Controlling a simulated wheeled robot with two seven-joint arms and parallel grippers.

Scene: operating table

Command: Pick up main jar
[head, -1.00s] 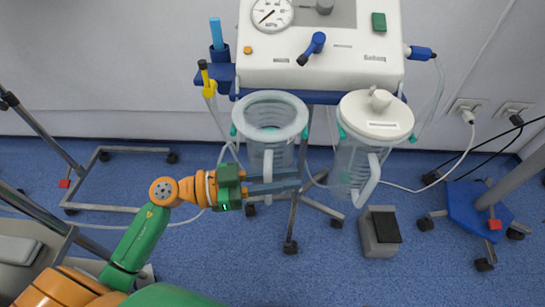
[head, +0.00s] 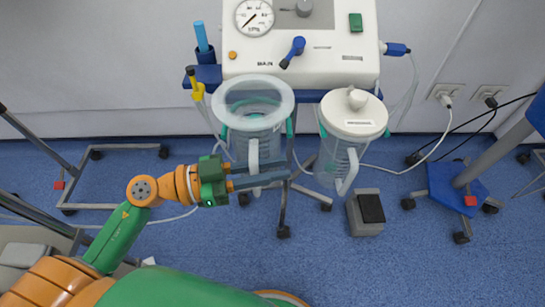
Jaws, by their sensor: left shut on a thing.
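The main jar (head: 253,102) is a clear, open-topped jar with a handle, in the middle of the head view, below the "MAIN" label on the white suction unit (head: 300,50). My left gripper (head: 257,177) comes in from the left and is shut on the handle of the main jar, its two blue-grey fingers lying across the handle's lower part. The jar is upright. I cannot tell whether it is still seated in its holder. My right gripper is not in view.
A second jar (head: 353,117) with a white lid and a handle hangs close on the right. A grey foot pedal (head: 366,212) stands on the blue floor. The trolley's legs and casters (head: 283,231) are below the jars. A blue-based stand (head: 458,190) is at the right.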

